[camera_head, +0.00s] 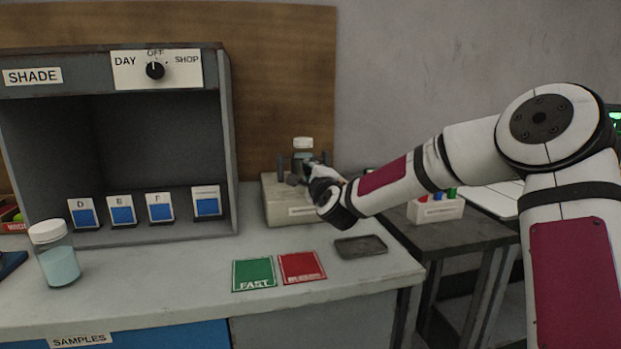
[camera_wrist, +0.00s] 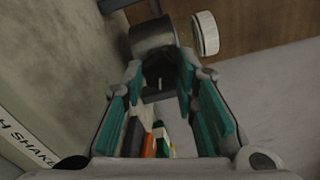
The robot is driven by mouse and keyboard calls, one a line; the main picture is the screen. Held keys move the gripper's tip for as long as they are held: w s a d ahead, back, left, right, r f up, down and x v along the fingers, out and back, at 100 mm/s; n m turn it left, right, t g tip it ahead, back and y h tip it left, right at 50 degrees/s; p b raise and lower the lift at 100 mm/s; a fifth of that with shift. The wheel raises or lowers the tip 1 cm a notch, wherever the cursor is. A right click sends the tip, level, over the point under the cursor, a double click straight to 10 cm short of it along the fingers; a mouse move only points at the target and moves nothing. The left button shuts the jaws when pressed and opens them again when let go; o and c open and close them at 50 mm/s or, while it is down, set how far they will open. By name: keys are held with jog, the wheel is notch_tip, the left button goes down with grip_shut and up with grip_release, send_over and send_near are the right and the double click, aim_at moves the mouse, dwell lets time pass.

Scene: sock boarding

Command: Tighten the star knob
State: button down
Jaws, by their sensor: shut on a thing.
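The star knob (camera_wrist: 161,72) is a dark piece at the clamp, between my fingertips in the wrist view. My gripper (camera_wrist: 162,80) has teal-lined fingers shut on the knob, one on each side. In the head view my gripper (camera_head: 308,176) is at the front right of the shaker (camera_head: 290,208), a beige block on the bench. A jar with a white cap (camera_head: 303,143) stands upright on the shaker between dark posts. The white cap also shows in the wrist view (camera_wrist: 206,34). My gripper hides most of the knob in the head view.
A shade booth (camera_head: 232,150) with blue sample cards stands at left. A capped jar of pale blue liquid (camera_head: 59,262) is at front left. A green FAST card (camera_head: 254,274), a red card (camera_head: 301,267) and a dark tray (camera_head: 360,246) lie in front. A white rack (camera_head: 436,211) stands on the right table.

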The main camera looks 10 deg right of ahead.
jog(key=m+b, duration=0.3)
jog(key=m, duration=0.3)
jog(key=shift+d+f, duration=0.1)
jog(key=m+b, duration=0.4)
jog(key=m, duration=0.2)
jog(key=shift+m, duration=0.3)
dwell(0.3)
jog(key=c, duration=1.2)
grip_release()
jog(key=shift+c, duration=0.2)
jog(key=shift+s, duration=0.1)
jog(key=s, duration=1.1)
jog(key=shift+s, duration=0.4)
